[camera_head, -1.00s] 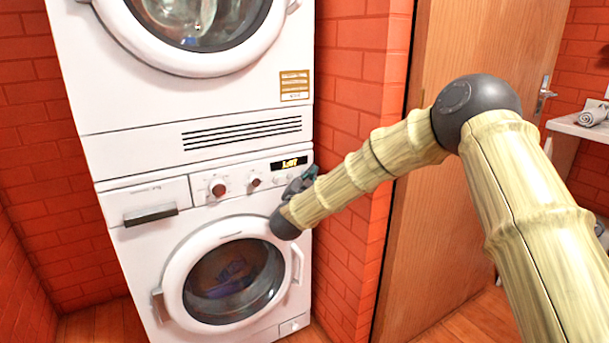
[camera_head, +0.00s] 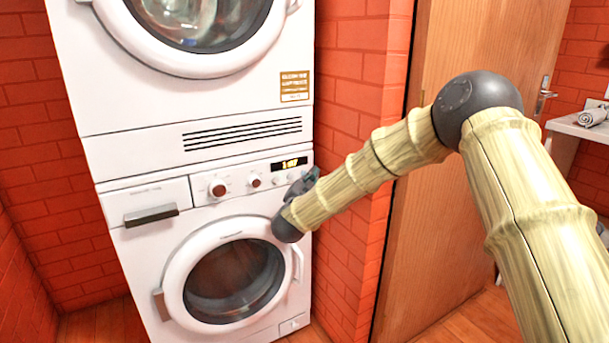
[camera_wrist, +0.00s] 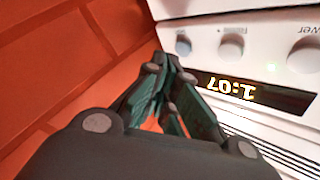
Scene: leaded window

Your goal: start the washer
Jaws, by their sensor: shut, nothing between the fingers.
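The white washer (camera_head: 150,240) is the lower machine of a stack. Its round door (camera_head: 235,280) is shut, and the drum behind the glass looks blurred. Its control panel has dark red knobs, small round buttons and a lit display (camera_head: 289,164). My gripper (camera_head: 309,176) is at the right end of the panel, partly hidden by my wrist. In the wrist view my gripper (camera_wrist: 160,66) is shut and empty, its tips close to the panel's edge near an end button (camera_wrist: 183,46).
A second white machine (camera_head: 105,95) with a round door is stacked on top. A red brick wall (camera_head: 345,150) stands close at the right of the machines. A wooden door (camera_head: 440,220) and a white shelf (camera_head: 575,127) are farther right.

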